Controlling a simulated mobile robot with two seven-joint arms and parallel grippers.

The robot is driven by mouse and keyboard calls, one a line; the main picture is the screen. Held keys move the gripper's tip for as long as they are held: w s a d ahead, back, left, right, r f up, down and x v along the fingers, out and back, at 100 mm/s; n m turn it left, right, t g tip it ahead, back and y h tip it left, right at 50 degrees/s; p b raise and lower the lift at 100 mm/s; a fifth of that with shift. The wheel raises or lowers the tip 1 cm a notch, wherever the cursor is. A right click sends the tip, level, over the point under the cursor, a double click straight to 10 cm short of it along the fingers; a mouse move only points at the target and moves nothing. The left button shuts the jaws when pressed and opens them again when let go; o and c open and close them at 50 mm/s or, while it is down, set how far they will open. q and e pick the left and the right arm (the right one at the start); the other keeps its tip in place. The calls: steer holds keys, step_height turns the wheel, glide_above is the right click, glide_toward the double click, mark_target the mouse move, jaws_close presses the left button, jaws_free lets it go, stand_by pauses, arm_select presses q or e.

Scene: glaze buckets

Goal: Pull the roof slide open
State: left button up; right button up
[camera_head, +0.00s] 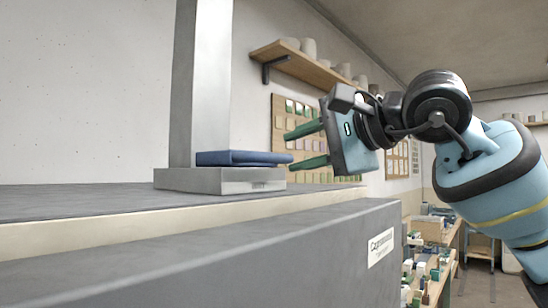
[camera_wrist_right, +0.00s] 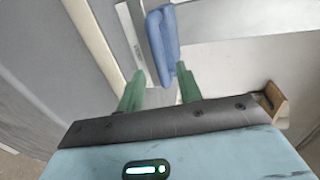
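The slide's blue handle (camera_head: 240,158) lies flat on a grey metal block (camera_head: 220,180) at the foot of a grey upright column (camera_head: 205,80). My right gripper (camera_head: 291,150) is open, its green fingers pointing left at the handle's right end. In the right wrist view the blue handle (camera_wrist_right: 163,45) runs lengthwise ahead, its near end about between the open fingertips (camera_wrist_right: 160,76). Neither finger clearly touches it; the exact depth is hard to judge. My left gripper is not in view.
The block and column stand on a grey flat roof (camera_head: 90,204) above a labelled grey front (camera_head: 230,255). A wall shelf (camera_head: 310,68) with pots and a sample board (camera_head: 300,115) are behind. A cluttered workbench (camera_head: 430,270) is at the right.

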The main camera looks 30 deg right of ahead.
mark_target(278, 157)
steer(key=x, duration=0.6)
steer(key=shift+s, duration=0.1)
jaws_close()
